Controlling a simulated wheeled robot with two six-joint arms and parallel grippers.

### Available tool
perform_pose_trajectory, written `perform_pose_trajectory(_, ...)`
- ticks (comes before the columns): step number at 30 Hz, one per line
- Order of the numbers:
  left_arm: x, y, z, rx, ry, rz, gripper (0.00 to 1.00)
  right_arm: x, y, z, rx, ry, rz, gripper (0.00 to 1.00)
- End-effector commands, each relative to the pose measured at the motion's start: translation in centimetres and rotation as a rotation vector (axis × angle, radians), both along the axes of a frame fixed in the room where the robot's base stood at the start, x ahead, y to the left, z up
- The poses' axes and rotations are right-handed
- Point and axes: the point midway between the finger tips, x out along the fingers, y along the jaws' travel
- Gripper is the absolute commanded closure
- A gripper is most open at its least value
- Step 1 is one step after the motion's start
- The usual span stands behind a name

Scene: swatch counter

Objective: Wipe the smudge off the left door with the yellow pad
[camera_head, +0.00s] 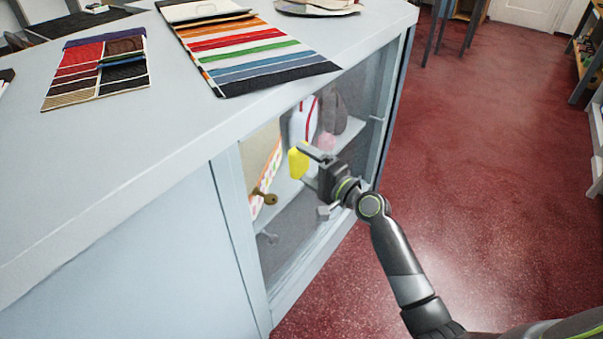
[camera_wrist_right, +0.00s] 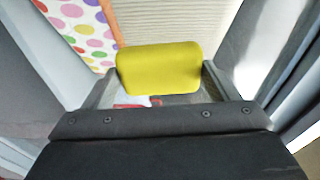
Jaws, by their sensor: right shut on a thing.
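The yellow pad (camera_head: 298,163) is held between the fingers of my right gripper (camera_head: 309,167), in front of the glass front of the counter. In the right wrist view the yellow pad (camera_wrist_right: 160,68) spans the gap between the two fingers of this gripper (camera_wrist_right: 160,82). The left door (camera_head: 282,262) is see-through glass on the counter's front. Whether the pad touches the glass cannot be told. A small brown mark or knob-like shape (camera_head: 264,197) shows at the left of the glass, left of and below the pad; I cannot tell whether it is the smudge. My left gripper is out of view.
Behind the glass are a shelf (camera_head: 283,196), dotted cloth (camera_wrist_right: 82,25) and hanging items (camera_head: 303,120). The counter top (camera_head: 110,150) carries a striped swatch sheet (camera_head: 250,55) and a smaller swatch card (camera_head: 98,72).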

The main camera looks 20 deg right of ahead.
Motion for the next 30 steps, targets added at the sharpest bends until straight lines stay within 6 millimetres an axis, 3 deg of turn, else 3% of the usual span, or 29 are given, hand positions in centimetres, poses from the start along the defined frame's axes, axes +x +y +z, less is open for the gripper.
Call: perform_pose_trajectory(30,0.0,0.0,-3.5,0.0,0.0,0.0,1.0,3.6,-4.2,-0.1,0.001,-0.001,-0.001,0.37)
